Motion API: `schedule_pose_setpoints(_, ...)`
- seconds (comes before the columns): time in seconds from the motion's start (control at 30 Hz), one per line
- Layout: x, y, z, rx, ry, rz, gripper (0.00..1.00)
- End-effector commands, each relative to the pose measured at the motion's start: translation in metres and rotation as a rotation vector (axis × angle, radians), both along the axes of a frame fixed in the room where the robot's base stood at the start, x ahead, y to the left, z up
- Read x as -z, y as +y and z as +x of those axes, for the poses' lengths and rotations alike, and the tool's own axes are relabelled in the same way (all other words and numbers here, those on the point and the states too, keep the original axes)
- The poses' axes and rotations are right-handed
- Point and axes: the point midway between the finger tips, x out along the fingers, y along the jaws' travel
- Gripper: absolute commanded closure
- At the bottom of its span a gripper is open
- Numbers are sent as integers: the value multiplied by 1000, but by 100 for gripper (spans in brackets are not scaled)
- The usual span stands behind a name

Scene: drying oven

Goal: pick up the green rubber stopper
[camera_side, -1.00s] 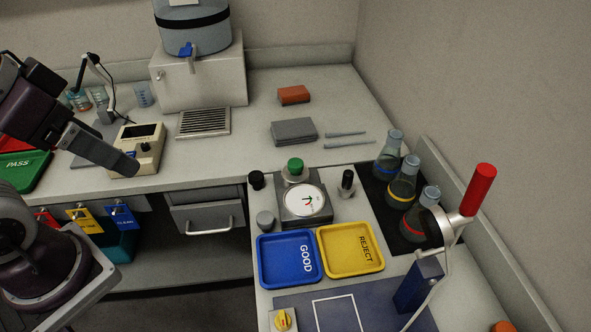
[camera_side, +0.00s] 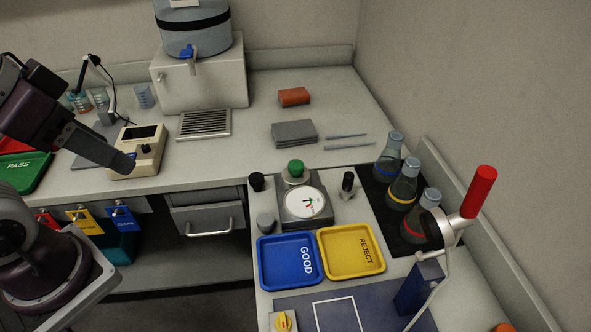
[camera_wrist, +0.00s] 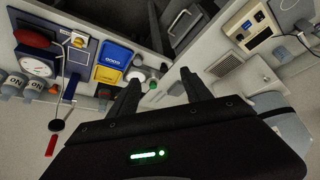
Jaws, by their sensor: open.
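The green rubber stopper (camera_side: 295,167) is a small rounded green piece on a round metal top at the back of a grey device with a white dial (camera_side: 305,203). It also shows small in the wrist view (camera_wrist: 153,86), partly between the fingers in the picture but well beyond them. My gripper (camera_wrist: 160,84) is open and empty in the wrist view, its two dark fingers spread apart. In the side view my dark arm end is at the far left, over the back bench and far from the stopper.
A blue GOOD tray (camera_side: 263,262) and a yellow REJECT tray (camera_side: 351,270) lie in front of the device. Flasks (camera_side: 403,184) stand on a black mat to the right. A black-topped post (camera_side: 348,183) is beside the dial. A beige instrument (camera_side: 137,150) is near my arm.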

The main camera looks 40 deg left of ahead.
Motion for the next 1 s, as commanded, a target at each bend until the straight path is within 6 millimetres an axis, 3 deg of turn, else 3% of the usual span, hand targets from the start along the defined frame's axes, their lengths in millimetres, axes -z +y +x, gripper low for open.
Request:
schedule_pose_setpoints(0.27,-5,-1,9,18,15,7,43)
schedule_pose_setpoints(0.37,-20,-4,45,87,72,33,43)
schedule_pose_setpoints(0.47,-28,-12,105,199,154,70,43)
schedule_pose_setpoints(0.53,-22,-20,151,286,212,95,43)
schedule_pose_setpoints(0.63,7,-35,217,415,297,125,43)
schedule_pose_setpoints(0.7,39,-47,257,503,352,140,43)
schedule_pose_setpoints(0.8,88,-61,297,609,415,155,43)
schedule_pose_setpoints(0.9,126,-71,318,680,455,162,43)
schedule_pose_setpoints(1.0,146,-75,326,714,473,164,43)
